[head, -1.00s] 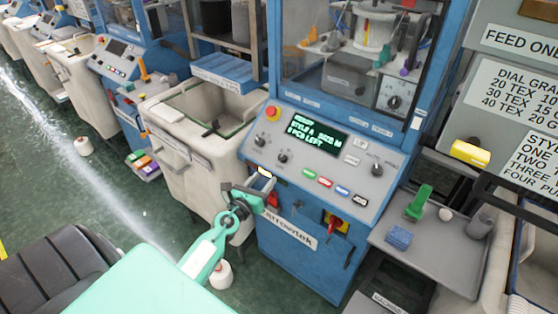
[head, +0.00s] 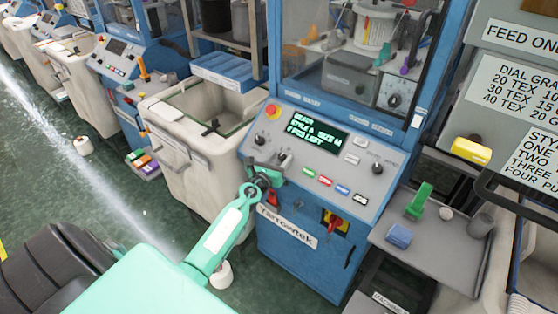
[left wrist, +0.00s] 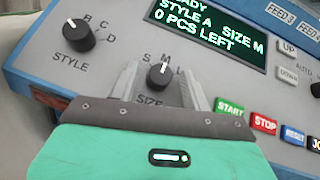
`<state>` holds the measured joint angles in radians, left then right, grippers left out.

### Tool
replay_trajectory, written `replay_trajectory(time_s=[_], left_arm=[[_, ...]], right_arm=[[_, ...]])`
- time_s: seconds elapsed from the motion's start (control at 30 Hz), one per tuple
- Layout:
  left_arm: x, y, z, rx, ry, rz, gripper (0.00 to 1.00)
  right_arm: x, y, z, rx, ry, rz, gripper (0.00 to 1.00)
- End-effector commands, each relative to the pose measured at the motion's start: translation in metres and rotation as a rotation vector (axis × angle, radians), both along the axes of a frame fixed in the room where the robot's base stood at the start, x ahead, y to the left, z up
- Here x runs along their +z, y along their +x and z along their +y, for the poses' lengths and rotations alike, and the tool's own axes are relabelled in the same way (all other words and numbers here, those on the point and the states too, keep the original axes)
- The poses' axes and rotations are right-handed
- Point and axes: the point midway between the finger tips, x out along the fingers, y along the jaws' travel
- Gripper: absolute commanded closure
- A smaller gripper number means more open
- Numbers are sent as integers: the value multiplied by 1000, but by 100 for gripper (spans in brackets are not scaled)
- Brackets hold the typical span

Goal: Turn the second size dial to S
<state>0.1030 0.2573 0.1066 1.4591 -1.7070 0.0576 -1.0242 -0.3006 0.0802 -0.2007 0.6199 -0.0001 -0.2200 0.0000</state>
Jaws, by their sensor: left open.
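The size dial (left wrist: 158,76) is a black knob on the grey sloping panel of the nearest blue machine. Its white mark points up near the M, between S and L. My left gripper (left wrist: 160,88) is open, with one finger on each side of this dial. I cannot tell whether the fingers touch it. In the head view the left gripper (head: 274,166) is at the panel's lower left and partly covers that dial. The display (left wrist: 212,28) reads style A, size M, 0 pcs left. My right gripper is not in view.
The style dial (left wrist: 78,38) is left of the size dial. Start (left wrist: 230,109) and stop (left wrist: 264,122) buttons are close on the right. A red emergency button (head: 271,112) is above. A cream bin (head: 205,120) stands left of the machine, a grey side shelf (head: 440,250) right.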

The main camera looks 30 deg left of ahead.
Motion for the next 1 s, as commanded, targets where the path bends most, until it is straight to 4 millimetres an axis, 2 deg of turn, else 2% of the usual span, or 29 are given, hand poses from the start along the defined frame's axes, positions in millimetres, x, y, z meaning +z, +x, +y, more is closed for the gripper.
replay_trajectory(time_s=[0.1, 0.3, 0.33, 0.53, 0.67, 1.0], left_arm=[[0, 0, 0, 0, 0, 0, 54], [0, 0, 0, 0, 0, 0, 93], [0, 0, 0, 0, 0, 0, 97], [1, 0, -1, 8, -8, 1, 97], [3, 0, -2, 35, -31, 2, 97], [7, 0, -6, 211, -170, 16, 96]], right_arm=[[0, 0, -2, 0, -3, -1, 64], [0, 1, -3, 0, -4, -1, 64], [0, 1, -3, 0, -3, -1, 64], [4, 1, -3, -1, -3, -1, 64], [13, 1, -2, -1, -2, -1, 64], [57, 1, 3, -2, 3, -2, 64]])
